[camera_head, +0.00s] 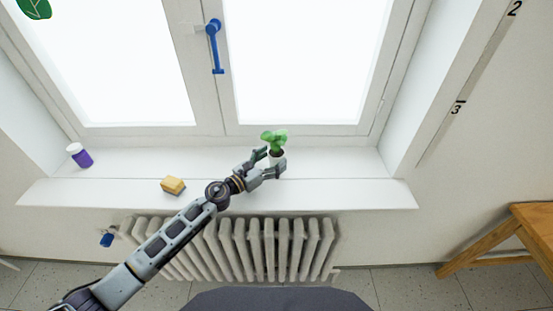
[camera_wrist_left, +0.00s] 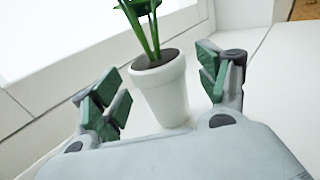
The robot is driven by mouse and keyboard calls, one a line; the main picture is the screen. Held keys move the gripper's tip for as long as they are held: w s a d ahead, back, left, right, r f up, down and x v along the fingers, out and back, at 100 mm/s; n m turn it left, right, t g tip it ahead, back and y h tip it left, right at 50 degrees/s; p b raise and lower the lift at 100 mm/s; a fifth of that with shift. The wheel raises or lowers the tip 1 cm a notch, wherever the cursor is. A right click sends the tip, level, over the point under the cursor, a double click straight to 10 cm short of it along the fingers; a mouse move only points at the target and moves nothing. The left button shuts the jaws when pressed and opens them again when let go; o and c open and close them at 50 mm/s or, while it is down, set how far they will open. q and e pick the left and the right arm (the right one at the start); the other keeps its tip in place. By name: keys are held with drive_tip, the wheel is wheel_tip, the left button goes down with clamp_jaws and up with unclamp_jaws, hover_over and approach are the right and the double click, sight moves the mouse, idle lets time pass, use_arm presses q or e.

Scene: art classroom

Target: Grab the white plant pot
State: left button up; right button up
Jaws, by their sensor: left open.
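The white plant pot (camera_head: 277,158) stands on the window sill with a green plant (camera_head: 274,140) in it. In the left wrist view the pot (camera_wrist_left: 163,92) shows dark soil and green stems. My left gripper (camera_head: 272,163) is open at the pot, its fingers on either side of it. In the left wrist view the two green-padded fingers of the gripper (camera_wrist_left: 163,95) flank the pot, with gaps visible on both sides. Part of the pot is hidden behind the gripper in the head view. My right gripper is not in view.
The white sill (camera_head: 330,195) also bears a yellow sponge (camera_head: 173,185) and a purple bottle with a white cap (camera_head: 80,155). A radiator (camera_head: 255,245) is below the sill. The window (camera_head: 305,60) is behind the pot. A wooden table (camera_head: 510,235) stands at right.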

use_arm(q)
drive_tip(key=shift+x, duration=1.15)
drive_tip(key=c, duration=1.2)
